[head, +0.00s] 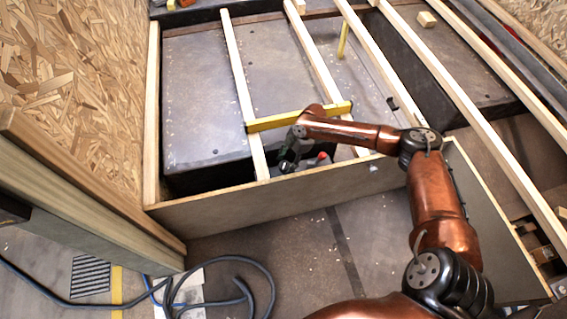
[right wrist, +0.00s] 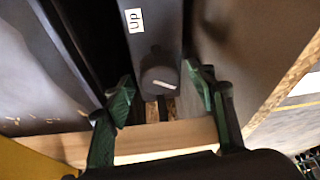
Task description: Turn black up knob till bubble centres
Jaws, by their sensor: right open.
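The black knob (right wrist: 160,82) sits at the end of a dark housing with a white label reading "Up" (right wrist: 135,20). My right gripper (right wrist: 163,95) is open, its green fingertips on either side of the knob with a visible gap on each side. In the head view my right gripper (head: 288,160) reaches down inside the timber frame, and the knob is hidden there. A yellow spirit level (head: 265,124) lies across the joists, partly covered by my right arm. Its bubble cannot be made out. My left gripper is out of view.
A red part (head: 322,156) shows just right of my right gripper. Pale joists (head: 238,80) run away from the frame's front board (head: 230,207), close around the gripper. A chipboard wall (head: 75,90) stands at left. Dark hoses (head: 245,268) lie on the floor.

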